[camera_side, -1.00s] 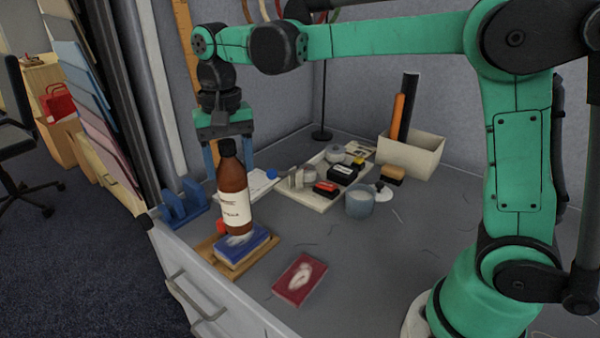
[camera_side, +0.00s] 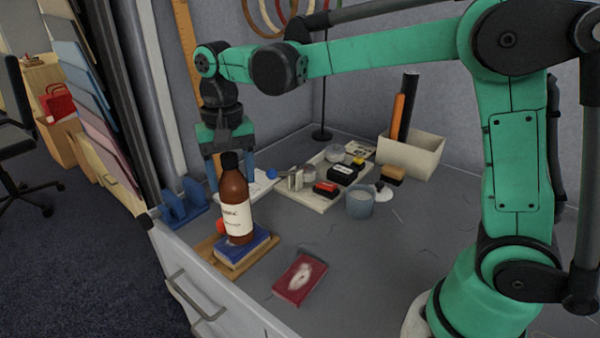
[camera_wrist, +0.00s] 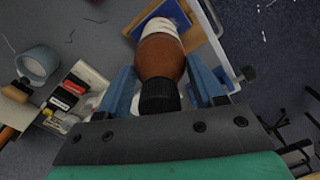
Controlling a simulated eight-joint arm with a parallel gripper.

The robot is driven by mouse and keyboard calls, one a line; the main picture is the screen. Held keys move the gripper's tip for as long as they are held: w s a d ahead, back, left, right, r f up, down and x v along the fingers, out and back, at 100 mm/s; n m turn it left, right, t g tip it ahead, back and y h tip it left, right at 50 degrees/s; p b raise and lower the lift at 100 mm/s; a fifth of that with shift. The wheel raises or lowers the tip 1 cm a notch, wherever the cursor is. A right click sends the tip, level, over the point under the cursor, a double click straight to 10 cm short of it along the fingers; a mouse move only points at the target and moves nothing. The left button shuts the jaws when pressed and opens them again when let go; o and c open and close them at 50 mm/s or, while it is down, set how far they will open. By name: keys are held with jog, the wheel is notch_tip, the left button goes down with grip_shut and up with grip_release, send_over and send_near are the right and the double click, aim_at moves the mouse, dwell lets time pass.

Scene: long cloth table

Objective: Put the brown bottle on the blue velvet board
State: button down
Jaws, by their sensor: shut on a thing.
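The brown bottle (camera_side: 233,190), with a black cap and a white label, stands upright over the blue velvet board (camera_side: 258,247). Its base meets the board in the side view; I cannot tell whether it rests fully or hovers just above. My gripper (camera_side: 231,172) points down and is shut on the bottle near its upper part. In the wrist view, the bottle (camera_wrist: 162,58) lies between my two blue fingers, and a patch of the blue board (camera_wrist: 174,12) shows beyond it. The bottle hides much of the board's top.
The blue board lies on a wooden board (camera_side: 233,268) near the table's front edge. A red board (camera_side: 300,279) with a pale mark lies to the right. A blue rack (camera_side: 183,203), a tray of small items (camera_side: 292,194), a grey cup (camera_side: 360,203) and a cream box (camera_side: 418,155) stand behind.

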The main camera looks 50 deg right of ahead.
aim_at(235, 155)
jog(key=shift+f, duration=0.1)
jog(key=shift+c, duration=0.2)
grip_release()
notch_tip(235, 155, up, 5)
jog(key=shift+r, duration=0.1)
jog(key=shift+s+d+r, duration=0.1)
jog(key=shift+s+r, duration=0.05)
jog(key=shift+r, duration=0.05)
jog(key=shift+s+d+r+n+t, duration=0.1)
jog(key=shift+s+d+n+t, duration=0.1)
jog(key=shift+s+n+t, duration=0.15)
jog(key=s+d+f+n+t, duration=0.4)
jog(key=s+f+n+t, duration=0.1)
jog(key=s, duration=0.4)
jog(key=shift+s+d+f+t, duration=0.2)
jog(key=shift+s+f+t, duration=0.1)
jog(key=shift+f+t, duration=0.5)
